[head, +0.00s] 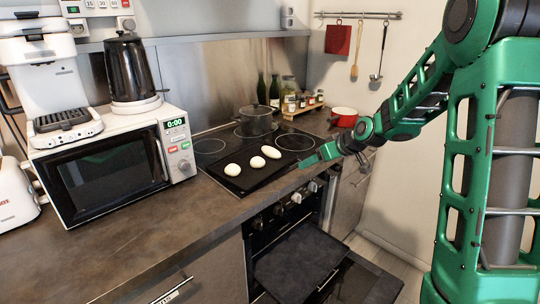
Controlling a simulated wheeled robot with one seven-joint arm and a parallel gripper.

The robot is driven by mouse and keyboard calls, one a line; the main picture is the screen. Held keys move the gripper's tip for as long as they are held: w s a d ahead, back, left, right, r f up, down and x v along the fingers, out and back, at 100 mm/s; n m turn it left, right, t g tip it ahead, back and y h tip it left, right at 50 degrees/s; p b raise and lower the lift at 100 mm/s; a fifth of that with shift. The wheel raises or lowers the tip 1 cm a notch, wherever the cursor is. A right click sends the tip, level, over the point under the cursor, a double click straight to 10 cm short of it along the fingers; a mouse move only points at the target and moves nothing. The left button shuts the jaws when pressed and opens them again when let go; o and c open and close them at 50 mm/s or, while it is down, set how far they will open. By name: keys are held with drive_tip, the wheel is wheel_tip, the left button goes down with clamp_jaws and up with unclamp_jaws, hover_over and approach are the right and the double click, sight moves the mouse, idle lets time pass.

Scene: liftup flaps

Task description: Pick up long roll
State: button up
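The long roll (271,152) is a pale, elongated roll on a dark baking tray (238,187) on the stove. It lies to the right of two rounder pale rolls, a middle one (257,162) and a left one (232,169). My gripper (304,162) is at the end of my green arm, just right of the tray and apart from the long roll. It is small and seen from the side, so the finger gap cannot be made out.
A white microwave (110,165) with a kettle (130,68) on top is at left. Below the counter, the oven is open, with a dark tray (300,258) pulled out.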

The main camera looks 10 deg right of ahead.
sight(275, 150)
drive_tip(key=w+a+t+y, duration=0.1)
drive_tip(key=w, duration=0.2)
drive_tip(key=w+a+f+n+t+y, duration=0.1)
drive_tip(key=w+a, duration=0.1)
drive_tip(key=w, duration=0.2)
drive_tip(key=w+a+t, duration=0.1)
drive_tip(key=w+a, duration=0.1)
drive_tip(key=w, duration=0.2)
drive_tip(key=shift+a+f+n+y, duration=0.2)
drive_tip(key=shift+n+y, duration=0.1)
drive_tip(key=shift+y, duration=0.1)
drive_tip(key=x, duration=1)
drive_tip(key=shift+w, duration=0.4)
drive_tip(key=c, duration=1.1)
